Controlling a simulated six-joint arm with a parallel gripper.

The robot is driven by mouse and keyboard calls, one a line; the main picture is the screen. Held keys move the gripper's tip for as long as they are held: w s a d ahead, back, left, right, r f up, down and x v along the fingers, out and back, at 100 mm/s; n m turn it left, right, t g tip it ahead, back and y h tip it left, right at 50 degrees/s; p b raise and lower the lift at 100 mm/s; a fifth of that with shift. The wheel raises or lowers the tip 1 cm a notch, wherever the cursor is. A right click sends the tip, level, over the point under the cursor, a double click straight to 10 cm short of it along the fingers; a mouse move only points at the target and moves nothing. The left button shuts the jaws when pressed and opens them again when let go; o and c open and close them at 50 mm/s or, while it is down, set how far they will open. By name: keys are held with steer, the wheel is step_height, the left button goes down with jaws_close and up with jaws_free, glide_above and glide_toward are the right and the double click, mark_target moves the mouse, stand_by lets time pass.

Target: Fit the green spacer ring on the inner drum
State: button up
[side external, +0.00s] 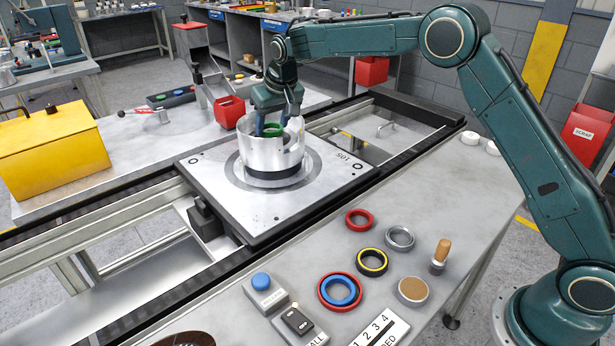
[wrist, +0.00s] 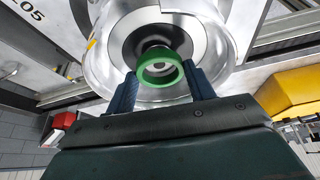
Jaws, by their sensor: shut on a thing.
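The green spacer ring (wrist: 160,83) is held between the two blue fingers of my gripper (wrist: 161,92), in the wrist view. In the side external view the ring (side external: 270,130) shows at the mouth of the silver drum housing (side external: 265,161), with my gripper (side external: 272,128) pointing down into it. The housing stands on a square metal pallet (side external: 215,205). Inside it the inner drum (wrist: 153,54) shows as a dark round part with a central post, partly behind the ring. I cannot tell whether the ring touches the drum.
Red, silver, black-yellow (side external: 372,262) and nested red-blue (side external: 340,291) rings lie on the near bench. A blue button (side external: 261,281) and a wooden-handled tool (side external: 440,255) are there too. A yellow box (side external: 50,150) and a red bin (side external: 229,111) stand across the conveyor.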

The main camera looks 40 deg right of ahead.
steer(key=shift+f, duration=0.55)
steer(key=o, duration=0.9)
steer(key=shift+o, duration=0.2)
steer(key=shift+r, duration=0.15)
steer(key=shift+r, duration=0.65)
steer(key=v, duration=1.1)
steer(key=shift+s+r, duration=0.2)
steer(key=shift+r, duration=0.05)
steer(key=shift+s+r, duration=0.1)
